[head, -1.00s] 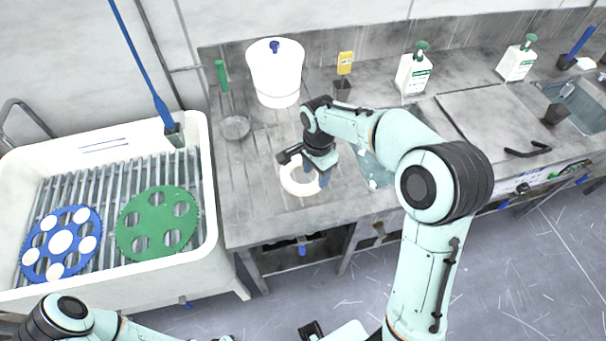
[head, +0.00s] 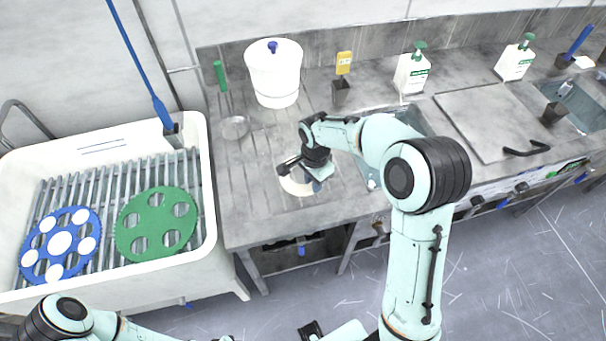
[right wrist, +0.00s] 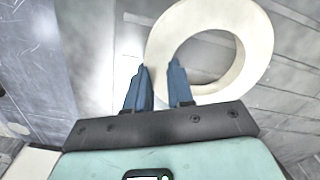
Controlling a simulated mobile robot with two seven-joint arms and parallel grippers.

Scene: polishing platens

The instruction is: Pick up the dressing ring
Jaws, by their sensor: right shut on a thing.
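The dressing ring (head: 291,186) is a thick white ring at the front part of the steel drainboard, partly hidden by my right gripper (head: 316,184). In the right wrist view, the ring (right wrist: 256,38) fills the upper right. My right gripper (right wrist: 158,70) is shut on the ring's wall, one blue finger outside the rim and the other inside the hole. I cannot tell whether the ring touches the drainboard.
A white lidded tub (head: 274,76) stands behind the ring, with a shallow round dish (head: 235,128) to its lower left. A sink basin (head: 408,122) lies right of the ring. A white trough (head: 211,190) at left holds a blue disc (head: 38,262) and a green disc (head: 130,240).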

